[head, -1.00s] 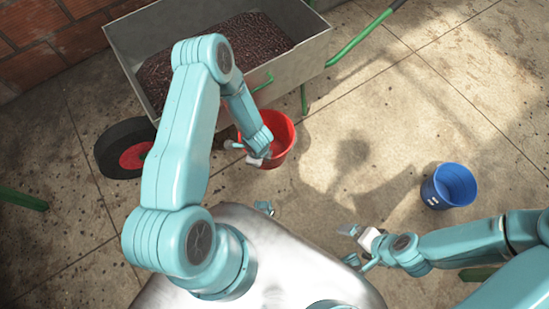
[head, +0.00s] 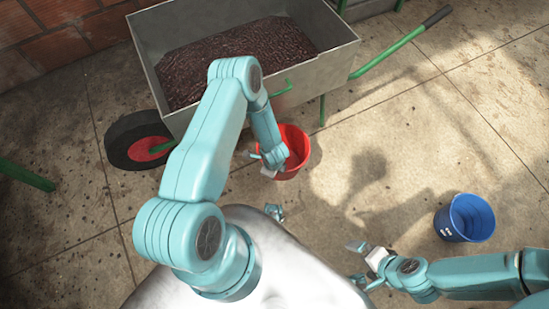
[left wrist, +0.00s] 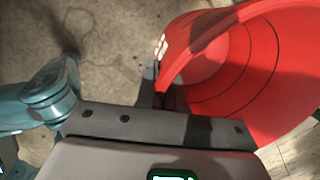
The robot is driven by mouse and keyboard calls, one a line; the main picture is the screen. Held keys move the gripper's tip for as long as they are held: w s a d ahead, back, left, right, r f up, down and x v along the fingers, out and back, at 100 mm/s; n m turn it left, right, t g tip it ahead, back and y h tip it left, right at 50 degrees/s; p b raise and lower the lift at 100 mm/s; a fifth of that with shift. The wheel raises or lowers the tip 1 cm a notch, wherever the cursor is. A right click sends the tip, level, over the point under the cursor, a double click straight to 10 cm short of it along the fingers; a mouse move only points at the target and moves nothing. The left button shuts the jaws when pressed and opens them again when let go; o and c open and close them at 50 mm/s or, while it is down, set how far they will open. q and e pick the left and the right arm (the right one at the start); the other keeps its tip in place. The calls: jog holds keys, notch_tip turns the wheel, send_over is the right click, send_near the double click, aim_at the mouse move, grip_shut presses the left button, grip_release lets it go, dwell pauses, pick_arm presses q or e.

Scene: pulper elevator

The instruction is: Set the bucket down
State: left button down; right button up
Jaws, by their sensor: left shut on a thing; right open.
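The red bucket (head: 298,143) is in front of the wheelbarrow in the head view, and its inside shows no contents. My left gripper (head: 270,163) is shut on its near left rim. In the left wrist view the bucket (left wrist: 225,60) fills the upper right, its rim between the fingers (left wrist: 155,92). I cannot tell whether its base touches the floor. My right gripper (head: 361,265) is open and empty at the lower middle, apart from both buckets.
A metal wheelbarrow (head: 300,85) with dark red-brown contents (head: 235,55) stands behind the bucket, its wheel (head: 138,140) at left. A blue bucket (head: 465,218) stands on the concrete floor (head: 420,140) at right. Floor between the buckets is clear. A brick wall (head: 60,40) is at upper left.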

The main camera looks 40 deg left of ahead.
pick_arm(q)
notch_tip(320, 180, down, 12)
jog(key=b, duration=0.3)
jog(key=shift+r, duration=0.2)
jog(key=shift+f+b, duration=0.2)
jog(key=shift+b, duration=0.2)
jog(key=c, duration=1.3)
grip_release()
jog(key=shift+d+r, duration=0.1)
jog(key=shift+o, duration=0.2)
